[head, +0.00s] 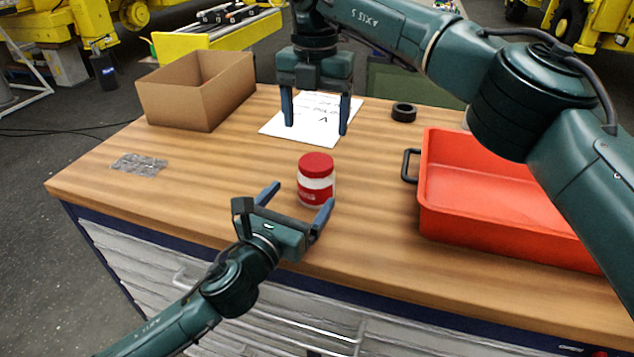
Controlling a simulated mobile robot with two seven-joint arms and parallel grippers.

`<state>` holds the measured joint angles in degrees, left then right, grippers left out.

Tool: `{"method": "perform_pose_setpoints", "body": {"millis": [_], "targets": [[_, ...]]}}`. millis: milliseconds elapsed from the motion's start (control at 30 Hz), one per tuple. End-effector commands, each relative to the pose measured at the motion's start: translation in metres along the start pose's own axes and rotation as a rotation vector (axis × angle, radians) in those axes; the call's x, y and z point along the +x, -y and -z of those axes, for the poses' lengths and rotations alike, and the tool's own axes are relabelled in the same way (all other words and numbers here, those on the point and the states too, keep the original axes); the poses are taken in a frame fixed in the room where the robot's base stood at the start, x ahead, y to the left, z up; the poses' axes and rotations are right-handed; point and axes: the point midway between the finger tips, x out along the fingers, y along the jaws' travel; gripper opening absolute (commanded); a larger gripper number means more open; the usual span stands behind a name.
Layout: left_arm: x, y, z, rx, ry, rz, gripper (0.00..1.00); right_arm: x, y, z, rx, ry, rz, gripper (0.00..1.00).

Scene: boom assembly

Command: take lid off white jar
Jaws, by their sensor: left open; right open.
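A small jar (316,188) stands upright on the wooden worktop (220,180), near the middle. It has a red lid (316,163), a white band and a red lower part, and the lid sits on it. My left gripper (298,203) is open, with its fingers pointing toward the jar from the front. Its right fingertip overlaps the jar's lower edge in the picture; I cannot tell whether they touch. My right gripper (316,125) is open and empty, pointing down above and behind the jar, over the paper sheet.
An open cardboard box (180,105) stands at the back left. A red tray (428,205) with a black handle is at the right. A white paper sheet (273,127), a black ring (404,112) and a grey patch (138,165) lie on the worktop. The worktop left of the jar is mostly clear.

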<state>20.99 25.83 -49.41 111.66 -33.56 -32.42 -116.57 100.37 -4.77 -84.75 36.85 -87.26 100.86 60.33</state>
Motion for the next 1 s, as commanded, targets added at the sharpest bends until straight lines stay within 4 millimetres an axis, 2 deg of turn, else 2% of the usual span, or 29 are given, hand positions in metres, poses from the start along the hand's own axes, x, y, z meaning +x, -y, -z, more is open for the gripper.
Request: {"method": "perform_pose_setpoints", "body": {"millis": [33, 200, 433, 600, 900, 1000], "targets": [[0.011, 0.000, -0.001, -0.001, 0.002, 0.000, 0.89, 0.000, 0.000, 0.000, 0.000, 0.000, 0.000, 0.76], [0.045, 0.000, -0.002, -0.002, 0.002, 0.000, 0.89, 0.000, 0.000, 0.000, 0.000, 0.000, 0.000, 0.76], [0.078, 0.000, -0.001, -0.001, 0.001, -0.001, 0.89, 0.000, 0.000, 0.000, 0.000, 0.000, 0.000, 0.76], [0.088, 0.000, 0.000, 0.000, 0.000, 0.000, 0.89, 0.000, 0.000, 0.000, 0.000, 0.000, 0.000, 0.76], [0.090, 0.000, 0.000, 0.000, 0.000, 0.000, 0.89, 0.000, 0.000, 0.000, 0.000, 0.000, 0.000, 0.76], [0.089, 0.000, 0.000, 0.000, 0.000, 0.000, 0.81, 0.000, 0.000, 0.000, 0.000, 0.000, 0.000, 0.76]]}}
